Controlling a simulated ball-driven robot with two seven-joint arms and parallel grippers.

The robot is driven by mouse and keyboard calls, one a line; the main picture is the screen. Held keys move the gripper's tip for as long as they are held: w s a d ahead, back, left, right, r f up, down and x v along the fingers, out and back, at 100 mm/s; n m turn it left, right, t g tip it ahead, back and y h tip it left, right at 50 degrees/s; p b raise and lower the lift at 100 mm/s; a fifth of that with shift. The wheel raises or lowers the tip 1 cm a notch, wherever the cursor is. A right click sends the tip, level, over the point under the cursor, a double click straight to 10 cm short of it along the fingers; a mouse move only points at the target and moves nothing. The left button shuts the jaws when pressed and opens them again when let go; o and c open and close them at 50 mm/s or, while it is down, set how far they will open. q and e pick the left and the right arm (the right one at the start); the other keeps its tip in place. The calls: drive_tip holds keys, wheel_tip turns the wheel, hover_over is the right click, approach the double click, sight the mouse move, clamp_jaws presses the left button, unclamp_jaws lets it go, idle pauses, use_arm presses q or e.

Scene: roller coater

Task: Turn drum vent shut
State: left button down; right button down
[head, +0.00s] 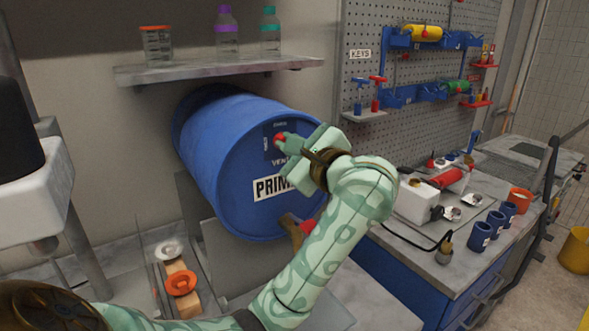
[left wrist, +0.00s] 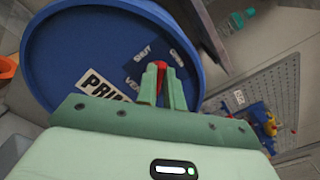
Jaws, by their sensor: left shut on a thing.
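A blue drum (head: 222,165) lies on its side below a shelf, its round face toward me with a "PRIM…" label partly hidden by my gripper. The red vent handle (head: 279,137) is near the top of that face, on a dark plate with small lettering. In the left wrist view the red vent handle (left wrist: 160,65) sits between the fingertips, and the plate (left wrist: 148,62) reads "SHUT" above it, with another word to the right. My left gripper (head: 285,143) is shut on the vent handle; the left wrist view also shows the gripper (left wrist: 162,82). My right gripper is not in view.
A shelf (head: 220,68) with a jar and two bottles hangs above the drum. A blue-fronted bench (head: 400,262) with blue cups (head: 487,232) and a white device stands at right, below a pegboard (head: 370,50). An orange funnel-like piece (head: 181,283) is below the drum at left.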

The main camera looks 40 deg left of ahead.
use_arm(q)
drive_tip(key=shift+s+f+n+b, duration=0.1)
drive_tip(key=shift+f+n+b, duration=0.05)
drive_tip(key=shift+n+b, duration=1.8)
drive_tip(key=shift+f+n+b, duration=0.2)
drive_tip(key=shift+n+b, duration=1.25)
drive_tip(key=shift+b, duration=1.05)
drive_tip(key=shift+s+f+n+b, duration=0.1)
drive_tip(key=shift+f+n+b, duration=0.05)
drive_tip(key=shift+n+b, duration=1.8)
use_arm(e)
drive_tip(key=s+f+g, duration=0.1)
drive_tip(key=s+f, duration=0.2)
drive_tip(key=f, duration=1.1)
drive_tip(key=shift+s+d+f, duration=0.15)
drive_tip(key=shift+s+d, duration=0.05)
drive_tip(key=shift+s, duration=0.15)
use_arm(q)
drive_tip(key=shift+b, duration=0.3)
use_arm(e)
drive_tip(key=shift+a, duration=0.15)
use_arm(q)
drive_tip(key=c, duration=1.5)
unclamp_jaws()
drive_tip(key=shift+a, duration=0.1)
